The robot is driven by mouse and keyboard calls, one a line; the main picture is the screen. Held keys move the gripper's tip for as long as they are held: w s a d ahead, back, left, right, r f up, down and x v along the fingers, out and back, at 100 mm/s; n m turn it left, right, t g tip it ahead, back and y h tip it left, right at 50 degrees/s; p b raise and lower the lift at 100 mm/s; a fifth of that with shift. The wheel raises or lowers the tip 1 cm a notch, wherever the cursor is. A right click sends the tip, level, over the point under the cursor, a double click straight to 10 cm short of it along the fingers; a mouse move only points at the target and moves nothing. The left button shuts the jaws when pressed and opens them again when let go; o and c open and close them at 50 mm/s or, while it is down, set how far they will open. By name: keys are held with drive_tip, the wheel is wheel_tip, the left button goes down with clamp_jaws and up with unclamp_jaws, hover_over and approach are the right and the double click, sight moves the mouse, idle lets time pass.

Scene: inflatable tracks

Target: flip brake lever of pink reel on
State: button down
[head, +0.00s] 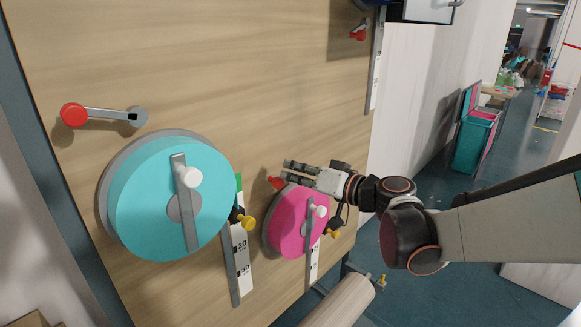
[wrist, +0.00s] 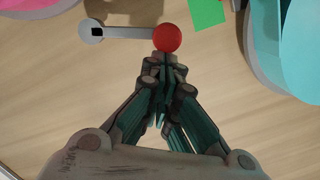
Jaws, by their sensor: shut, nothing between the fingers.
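The pink reel (head: 287,222) is mounted on the wooden board, with a grey crank and white knob on its face. It also shows at the top left of the wrist view (wrist: 30,4). Its brake lever has a red knob (head: 275,183), partly behind my gripper in the head view. In the wrist view the red knob (wrist: 167,38) ends a grey lever arm (wrist: 130,32) running left to a round pivot (wrist: 91,30). My gripper (wrist: 164,70) is shut and empty, its fingertips right beside the red knob; I cannot tell whether they touch. In the head view my gripper (head: 287,169) is above the pink reel.
A larger turquoise reel (head: 135,205) with a crank stands left, its own red-knobbed lever (head: 74,115) above it. A yellow knob (head: 247,222) and a scale strip (head: 238,262) lie between the reels. Another red knob (head: 357,36) is higher up. Board around the gripper is bare.

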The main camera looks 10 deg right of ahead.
drive_tip(key=shift+s+a+f, duration=0.1)
drive_tip(key=shift+a+f, duration=0.05)
drive_tip(key=shift+f, duration=0.05)
idle(0.6)
